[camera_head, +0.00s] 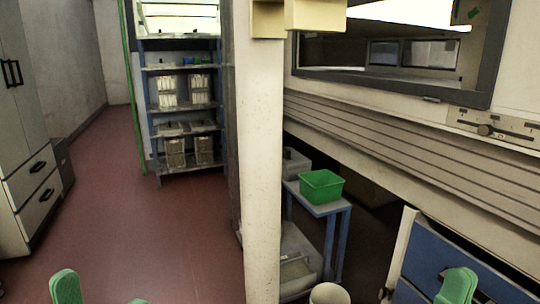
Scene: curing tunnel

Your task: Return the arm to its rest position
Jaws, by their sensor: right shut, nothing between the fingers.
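My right gripper (458,286) shows at the bottom right edge as a green fingertip in front of a blue-fronted cabinet. It is shut and holds nothing. My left gripper (101,296) shows at the bottom left edge as two green fingertips, set well apart with bare floor between them. The frame's lower edge cuts off most of both grippers, and both arms are out of sight.
A pale column (262,170) stands in the middle. Behind it are a blue-framed shelf rack (186,118) and a green bin (321,186) on a small table. The blue-fronted cabinet (440,255) is close at right. Red floor (140,220) lies clear at left, beside white drawers (38,190).

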